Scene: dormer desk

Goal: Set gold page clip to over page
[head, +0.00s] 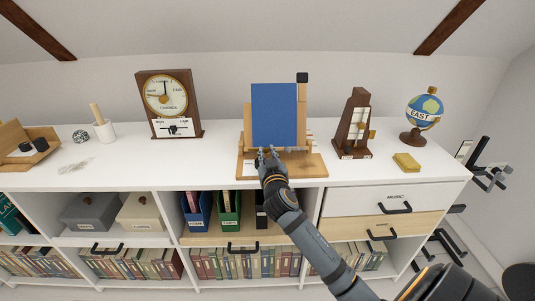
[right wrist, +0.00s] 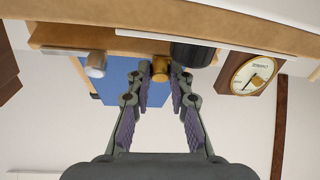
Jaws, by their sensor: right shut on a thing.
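A blue book or panel (head: 274,112) leans upright on a wooden stand (head: 314,168) at the middle of the white desk top. My right gripper (head: 267,154) reaches the lower front edge of the blue panel. In the right wrist view, its fingers (right wrist: 161,72) are shut on a small gold piece (right wrist: 161,66), which looks like the gold page clip, in front of the blue surface (right wrist: 120,75). The clip is hidden behind the gripper in the head view. I cannot tell whether it lies over a page. My left gripper is not in view.
A clock (head: 167,98) and a white cup (head: 105,131) stand to the left. A metronome (head: 355,125), a globe (head: 423,110) and a yellow block (head: 407,162) stand to the right. In the right wrist view, a white knob (right wrist: 96,66) and a black part (right wrist: 190,54) flank the fingers.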

